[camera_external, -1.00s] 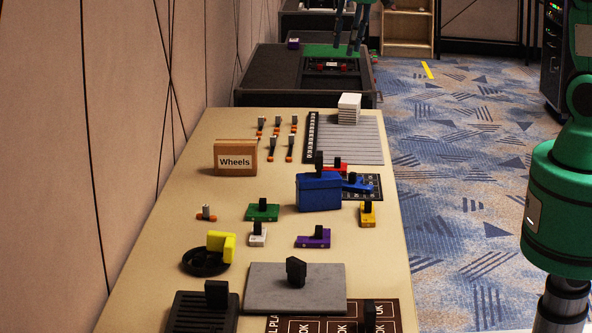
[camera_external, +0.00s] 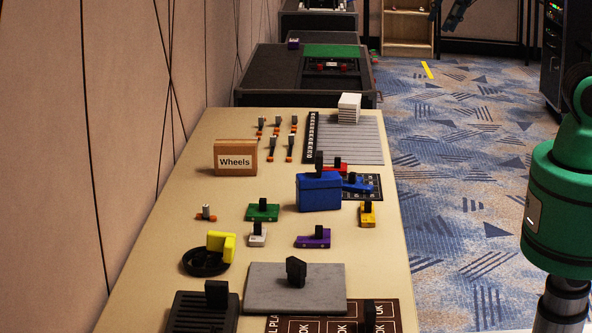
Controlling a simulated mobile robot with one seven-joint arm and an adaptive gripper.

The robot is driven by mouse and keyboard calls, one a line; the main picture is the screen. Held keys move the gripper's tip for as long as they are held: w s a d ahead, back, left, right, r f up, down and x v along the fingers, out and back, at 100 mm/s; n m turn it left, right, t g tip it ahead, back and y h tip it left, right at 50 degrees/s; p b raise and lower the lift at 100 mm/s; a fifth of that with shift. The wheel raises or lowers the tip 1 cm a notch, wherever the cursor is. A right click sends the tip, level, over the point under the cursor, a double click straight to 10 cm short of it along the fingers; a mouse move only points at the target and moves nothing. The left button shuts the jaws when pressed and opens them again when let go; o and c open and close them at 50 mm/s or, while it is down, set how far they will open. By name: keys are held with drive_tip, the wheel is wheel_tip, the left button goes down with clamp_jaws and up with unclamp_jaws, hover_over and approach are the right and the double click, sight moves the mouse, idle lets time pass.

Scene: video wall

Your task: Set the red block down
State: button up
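A red block (camera_external: 335,166) with a black knob sits on the near table, just behind the blue box (camera_external: 319,193) that partly hides it. It lies by the far left edge of a dark printed mat (camera_external: 373,184); I cannot tell if it rests on that mat or on bare table. Small red pieces (camera_external: 333,66) also show on the dark far bench. The dark tip of what looks like my gripper (camera_external: 455,12) shows at the top edge, above the floor and far from the red block. It is cut off, so its fingers cannot be read.
A blue piece (camera_external: 357,186), green block (camera_external: 263,212), purple block (camera_external: 314,241), white block (camera_external: 257,239) and yellow block (camera_external: 367,217) stand around the blue box. A Wheels box (camera_external: 235,158) is at left. Bare table (camera_external: 180,215) shows at left.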

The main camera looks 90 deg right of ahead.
drive_tip(key=s+a+f, duration=0.1)
drive_tip(key=s+a, duration=0.3)
drive_tip(key=s, duration=0.4)
drive_tip(key=shift+s+f+t+y, duration=0.15)
drive_tip(key=shift+t+y, duration=0.15)
drive_tip(key=shift+t, duration=0.1)
drive_tip(key=shift+f+b, duration=0.65)
idle(0.6)
